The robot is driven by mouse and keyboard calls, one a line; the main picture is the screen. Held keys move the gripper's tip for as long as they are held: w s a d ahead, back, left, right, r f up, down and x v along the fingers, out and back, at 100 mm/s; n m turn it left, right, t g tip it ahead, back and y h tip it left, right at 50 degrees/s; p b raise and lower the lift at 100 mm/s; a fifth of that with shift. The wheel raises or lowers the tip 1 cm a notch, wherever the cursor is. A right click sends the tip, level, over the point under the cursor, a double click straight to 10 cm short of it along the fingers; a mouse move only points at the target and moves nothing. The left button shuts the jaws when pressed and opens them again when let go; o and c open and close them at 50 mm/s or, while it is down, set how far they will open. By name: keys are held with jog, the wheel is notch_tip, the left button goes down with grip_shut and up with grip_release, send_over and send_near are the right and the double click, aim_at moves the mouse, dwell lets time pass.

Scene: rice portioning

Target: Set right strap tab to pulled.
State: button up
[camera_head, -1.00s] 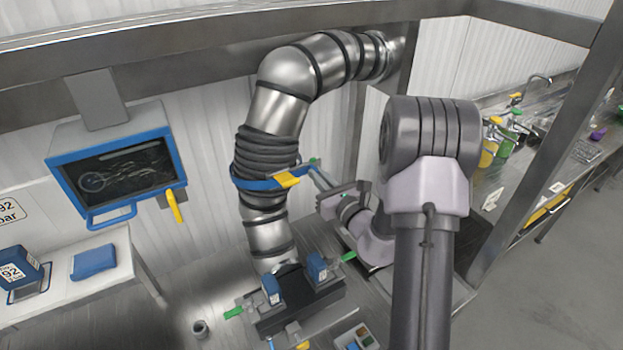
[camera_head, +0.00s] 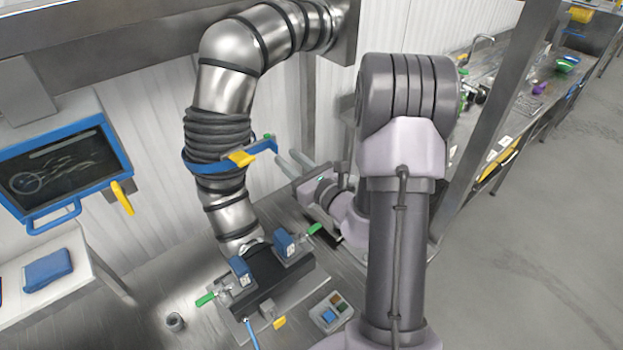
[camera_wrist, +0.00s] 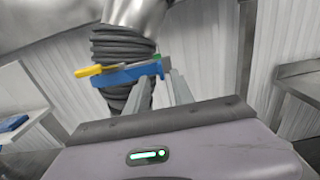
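A blue strap (camera_head: 206,167) wraps around the black ribbed sleeve (camera_head: 216,134) on the steel duct. A yellow tab (camera_head: 241,159) sits on its front, and its blue end (camera_head: 262,147) with a green piece sticks out to the right. In the wrist view the blue strap end (camera_wrist: 131,75) and yellow tab (camera_wrist: 89,71) show beyond my fingers. My gripper (camera_head: 288,156) is open, its two grey fingers apart and pointing at the strap end from the right. The fingertips are close to the strap end; I cannot tell whether they touch it. Nothing is held.
A black clamp block with blue latches (camera_head: 283,244) and green handles stands below the duct. A button box (camera_head: 331,312) is beside it. A blue-framed screen (camera_head: 64,172) hangs at left. A steel post (camera_head: 508,120) stands right of my arm.

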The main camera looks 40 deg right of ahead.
jog(key=s+p, duration=0.5)
jog(key=s, duration=0.7)
jog(key=shift+d+p, duration=0.2)
jog(key=shift+p, duration=0.15)
